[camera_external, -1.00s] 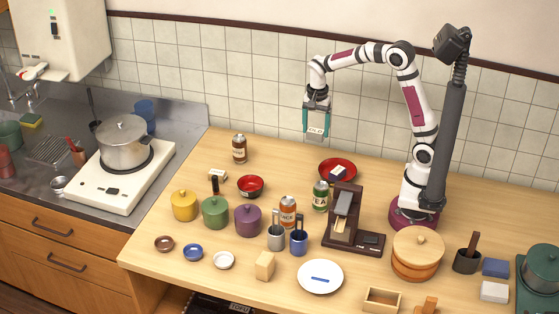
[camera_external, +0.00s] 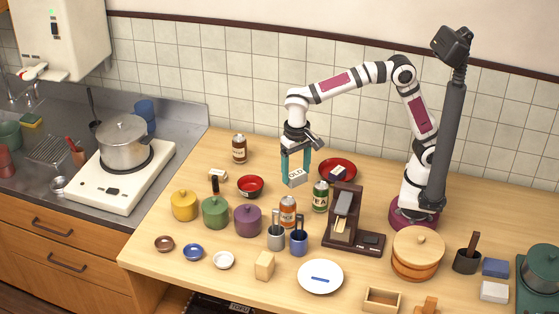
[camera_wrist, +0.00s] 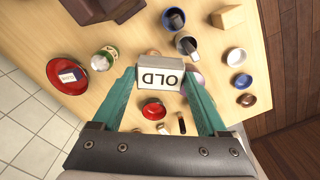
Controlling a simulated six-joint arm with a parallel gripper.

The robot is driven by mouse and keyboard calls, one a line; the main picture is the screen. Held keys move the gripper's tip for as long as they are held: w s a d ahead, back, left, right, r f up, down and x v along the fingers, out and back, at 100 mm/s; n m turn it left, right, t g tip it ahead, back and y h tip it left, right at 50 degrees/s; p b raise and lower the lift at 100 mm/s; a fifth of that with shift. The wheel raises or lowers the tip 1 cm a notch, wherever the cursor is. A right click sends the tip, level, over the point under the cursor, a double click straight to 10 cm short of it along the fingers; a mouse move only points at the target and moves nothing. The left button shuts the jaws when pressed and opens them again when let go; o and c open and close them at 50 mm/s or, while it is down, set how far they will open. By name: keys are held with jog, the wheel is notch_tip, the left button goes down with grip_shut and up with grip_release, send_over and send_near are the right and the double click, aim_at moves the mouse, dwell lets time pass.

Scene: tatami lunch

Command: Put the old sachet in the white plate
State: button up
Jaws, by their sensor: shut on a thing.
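My gripper (camera_external: 296,171) is shut on the old sachet (camera_external: 295,178), a small white packet marked OLD. It holds the sachet in the air above the table, behind the orange-labelled bottle. In the wrist view the sachet (camera_wrist: 161,75) sits between the teal fingertips of my gripper (camera_wrist: 162,78). The white plate (camera_external: 320,277) lies at the front of the table, empty but for a blue mark on its surface.
The orange-labelled bottle (camera_external: 288,212), the green bottle (camera_external: 320,197), a grey cup (camera_external: 276,238), a blue cup (camera_external: 299,243) and a dark stand (camera_external: 344,222) stand between my gripper and the plate. A wooden block (camera_external: 265,266) is left of the plate.

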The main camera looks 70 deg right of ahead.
jog(key=s+a+n, duration=0.3)
jog(key=s+a, duration=0.2)
jog(key=a, duration=0.3)
jog(key=n, duration=0.4)
send_over(320, 280)
notch_tip(320, 280, down, 21)
jog(key=shift+f, duration=0.1)
jog(key=o, duration=1.2)
notch_tip(320, 280, up, 12)
jog(key=shift+r, duration=0.1)
